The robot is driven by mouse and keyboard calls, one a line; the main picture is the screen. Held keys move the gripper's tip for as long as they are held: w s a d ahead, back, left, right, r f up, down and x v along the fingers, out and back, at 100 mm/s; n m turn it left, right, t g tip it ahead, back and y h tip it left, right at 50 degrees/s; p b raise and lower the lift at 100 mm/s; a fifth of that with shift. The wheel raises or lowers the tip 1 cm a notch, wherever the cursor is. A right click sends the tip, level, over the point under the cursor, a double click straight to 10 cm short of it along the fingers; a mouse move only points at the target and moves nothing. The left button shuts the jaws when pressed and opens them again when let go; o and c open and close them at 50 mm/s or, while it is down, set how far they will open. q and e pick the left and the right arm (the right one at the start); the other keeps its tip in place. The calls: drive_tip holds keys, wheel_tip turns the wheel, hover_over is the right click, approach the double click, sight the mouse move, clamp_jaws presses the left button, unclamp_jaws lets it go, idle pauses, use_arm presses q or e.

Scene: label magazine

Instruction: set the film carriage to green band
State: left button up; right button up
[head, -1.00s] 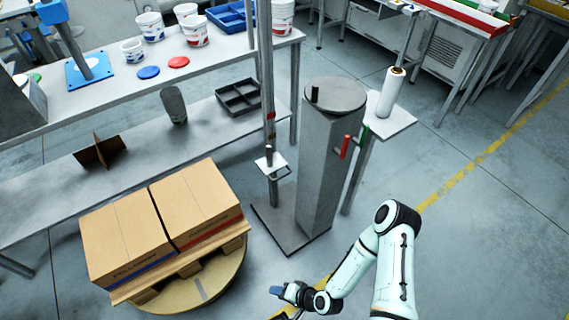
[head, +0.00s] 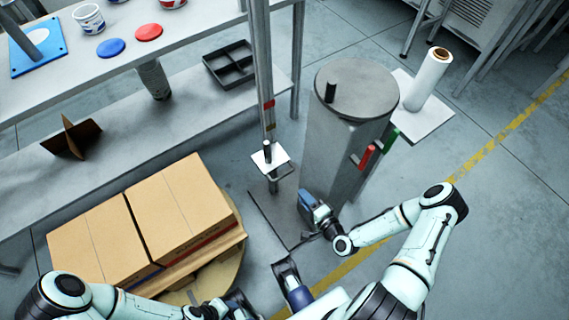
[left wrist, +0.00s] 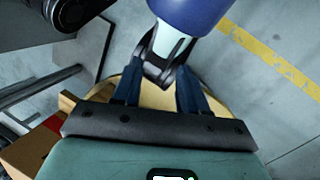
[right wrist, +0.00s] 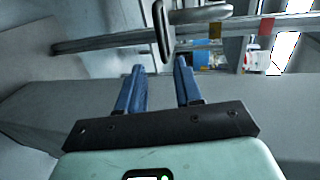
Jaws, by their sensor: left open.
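The film carriage (head: 279,157), a small pale plate with a black knob, sits low on the upright mast (head: 261,60). A red band (head: 268,104) and a brownish band (head: 270,126) show on the mast above it; I see no green band there. My right gripper (head: 309,203) is open and empty, right of and below the carriage, beside the grey column. The right wrist view shows the mast (right wrist: 110,41) lying across the picture beyond the fingers, with a dark loop near the carriage. My left gripper (head: 242,302), open and empty, is low over the round pallet base, partly hidden.
The grey column (head: 340,150) stands right of the mast, with a red handle (head: 367,157) and a green handle (head: 391,137). A film roll (head: 427,80) stands on a side plate. Brown cartons (head: 180,205) fill the lower left. Open floor lies right.

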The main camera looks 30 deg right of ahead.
sight(284, 174)
use_arm(q)
drive_tip(key=shift+w+a+f+t+b, duration=0.15)
drive_tip(key=shift+w+f+b, duration=0.2)
drive_tip(key=shift+f+b, duration=0.1)
drive_tip(key=shift+w+a+f+t+b, duration=0.1)
drive_tip(key=shift+w+f+t+b, duration=0.05)
drive_tip(key=shift+w+f+b, duration=0.2)
use_arm(e)
drive_tip(key=shift+x, duration=6.6)
drive_tip(key=shift+d, duration=0.1)
use_arm(q)
drive_tip(key=shift+f, duration=0.1)
use_arm(e)
clamp_jaws()
